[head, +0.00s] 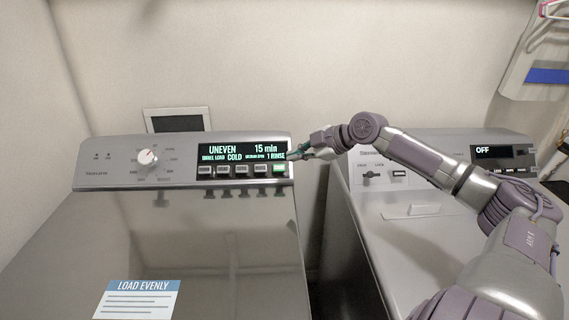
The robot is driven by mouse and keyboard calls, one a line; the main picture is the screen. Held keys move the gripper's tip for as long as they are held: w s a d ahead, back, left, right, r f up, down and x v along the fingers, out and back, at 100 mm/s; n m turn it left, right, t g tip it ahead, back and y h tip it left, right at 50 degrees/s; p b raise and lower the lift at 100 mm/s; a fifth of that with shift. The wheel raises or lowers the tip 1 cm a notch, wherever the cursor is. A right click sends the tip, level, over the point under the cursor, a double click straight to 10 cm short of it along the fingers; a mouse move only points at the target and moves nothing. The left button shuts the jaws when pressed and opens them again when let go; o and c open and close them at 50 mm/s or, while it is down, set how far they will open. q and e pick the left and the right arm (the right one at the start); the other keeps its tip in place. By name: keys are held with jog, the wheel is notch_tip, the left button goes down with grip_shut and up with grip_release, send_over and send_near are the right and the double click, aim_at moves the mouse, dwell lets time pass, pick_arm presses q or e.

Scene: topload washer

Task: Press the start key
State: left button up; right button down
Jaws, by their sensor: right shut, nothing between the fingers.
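The top-load washer's control panel (120,165) stands at the left in the head view. Its display (240,152) is lit and reads UNEVEN, 15 min, SMALL LOAD, COLD and 1 RINSE. Below it is a row of keys; the rightmost, the start key (279,169), is lit green. My right gripper (292,156) is shut and empty. Its fingertips are by the display's right end, just above and right of the green key. I cannot tell whether they touch the panel. My left gripper is out of view.
A second machine (420,212) stands at the right with its display (500,152) reading OFF; my right arm extends over it. A dark gap separates the machines. A LOAD EVENLY label (138,300) is on the washer lid. A dial (147,157) sits on the panel's left.

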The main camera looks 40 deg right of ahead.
aim_at(275, 167)
jog(key=w+f+p, duration=0.1)
jog(key=w+f, duration=0.1)
jog(key=w+f+p, duration=0.1)
jog(key=w+f, duration=0.1)
jog(key=shift+w+d+f, duration=0.1)
jog(key=shift+w+f, duration=0.1)
jog(key=shift+w, duration=0.15)
jog(key=shift+w+d+f, duration=0.2)
jog(key=shift+f, duration=0.2)
